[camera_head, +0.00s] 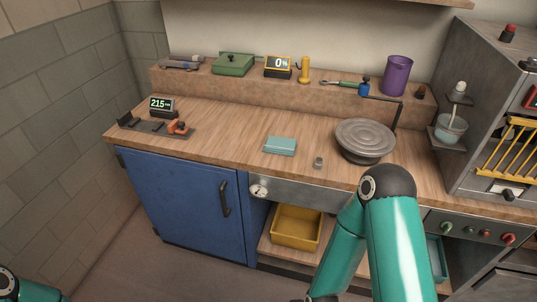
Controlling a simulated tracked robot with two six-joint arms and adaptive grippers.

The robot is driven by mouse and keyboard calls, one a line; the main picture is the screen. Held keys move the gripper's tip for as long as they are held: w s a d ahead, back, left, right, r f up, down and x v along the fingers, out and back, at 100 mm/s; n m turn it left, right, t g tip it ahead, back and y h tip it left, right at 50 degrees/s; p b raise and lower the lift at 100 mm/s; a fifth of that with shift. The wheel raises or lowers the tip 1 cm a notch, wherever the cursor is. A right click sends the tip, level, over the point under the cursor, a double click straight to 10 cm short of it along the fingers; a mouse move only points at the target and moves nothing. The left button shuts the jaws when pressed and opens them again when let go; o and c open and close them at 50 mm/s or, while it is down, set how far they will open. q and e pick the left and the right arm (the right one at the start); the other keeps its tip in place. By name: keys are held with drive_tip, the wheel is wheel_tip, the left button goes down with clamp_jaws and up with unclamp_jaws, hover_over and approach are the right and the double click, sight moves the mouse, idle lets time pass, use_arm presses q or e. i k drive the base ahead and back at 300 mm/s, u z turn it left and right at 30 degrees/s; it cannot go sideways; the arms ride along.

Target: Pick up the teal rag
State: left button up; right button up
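The teal rag (280,145) lies as a flat folded rectangle on the wooden worktop, left of a round grey wheel. Its top is fully visible and nothing touches it. My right arm's green links rise in the lower right, in front of the counter, with the forearm running down to the bottom edge. My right gripper is out of view. Only a bit of my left arm shows in the bottom left corner, and its gripper is out of view too.
A small grey object (318,162) and the round grey wheel (365,137) stand right of the rag. A scale display (161,105) is at left. The raised back shelf holds a green box (233,64) and a purple cup (397,75). Worktop left of the rag is clear.

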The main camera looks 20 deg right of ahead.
sight(284, 146)
drive_tip(key=z, duration=0.15)
drive_tip(key=i, duration=0.9)
drive_tip(key=u, duration=0.05)
